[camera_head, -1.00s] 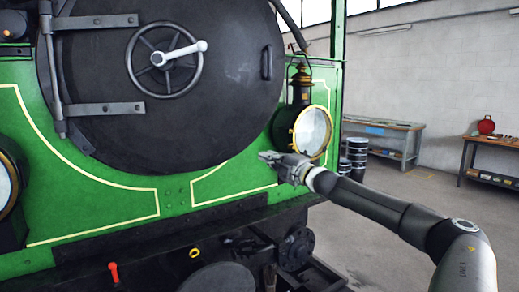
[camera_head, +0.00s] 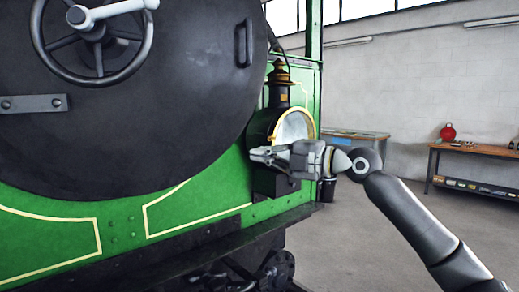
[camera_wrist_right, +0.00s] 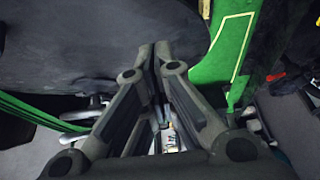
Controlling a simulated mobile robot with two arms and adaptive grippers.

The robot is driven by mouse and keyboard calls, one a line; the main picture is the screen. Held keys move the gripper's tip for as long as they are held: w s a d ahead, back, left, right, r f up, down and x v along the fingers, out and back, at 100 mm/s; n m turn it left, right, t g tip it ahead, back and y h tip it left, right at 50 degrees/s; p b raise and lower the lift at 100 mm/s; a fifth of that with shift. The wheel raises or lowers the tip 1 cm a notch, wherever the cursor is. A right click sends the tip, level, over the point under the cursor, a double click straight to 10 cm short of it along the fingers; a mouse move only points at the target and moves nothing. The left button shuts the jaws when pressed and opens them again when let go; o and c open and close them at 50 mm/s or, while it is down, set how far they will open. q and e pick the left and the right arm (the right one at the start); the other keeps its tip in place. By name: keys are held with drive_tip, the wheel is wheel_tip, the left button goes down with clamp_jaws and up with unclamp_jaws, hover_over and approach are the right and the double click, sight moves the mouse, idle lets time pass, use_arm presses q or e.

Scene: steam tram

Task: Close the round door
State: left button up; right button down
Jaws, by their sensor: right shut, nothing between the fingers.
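The round door (camera_head: 170,115) is a large black disc on the green front of the tram and fills the left of the head view. It has a handwheel (camera_head: 93,30) with a white lever, a vertical grab handle (camera_head: 245,42) near its right edge and a hinge strap (camera_head: 34,104) at left. I cannot tell whether the door stands slightly off the front. My right gripper (camera_head: 261,155) is shut and empty, pointing left near the door's lower right edge. In the right wrist view, its closed fingertips (camera_wrist_right: 154,52) show before a dark surface. My left gripper is out of view.
A brass-rimmed lamp (camera_head: 293,126) on the green front (camera_head: 130,232) sits right behind my right gripper. A dark beam (camera_head: 130,262) runs below. A workbench (camera_head: 480,151) stands at the far right, with open floor (camera_head: 370,255) before it.

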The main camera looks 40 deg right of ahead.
drive_tip(key=p, duration=0.6)
approach(215, 146)
drive_tip(key=a, duration=0.3)
use_arm(q)
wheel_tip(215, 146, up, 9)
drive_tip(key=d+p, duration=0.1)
drive_tip(key=p, duration=0.1)
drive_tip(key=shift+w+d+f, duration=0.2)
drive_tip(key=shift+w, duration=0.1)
use_arm(e)
drive_tip(key=shift+w+d, duration=0.2)
drive_tip(key=shift+w, duration=0.5)
drive_tip(key=shift+w+d, duration=0.2)
drive_tip(key=shift+w, duration=0.55)
drive_tip(key=shift+w+d, duration=0.2)
drive_tip(key=shift+w, duration=0.5)
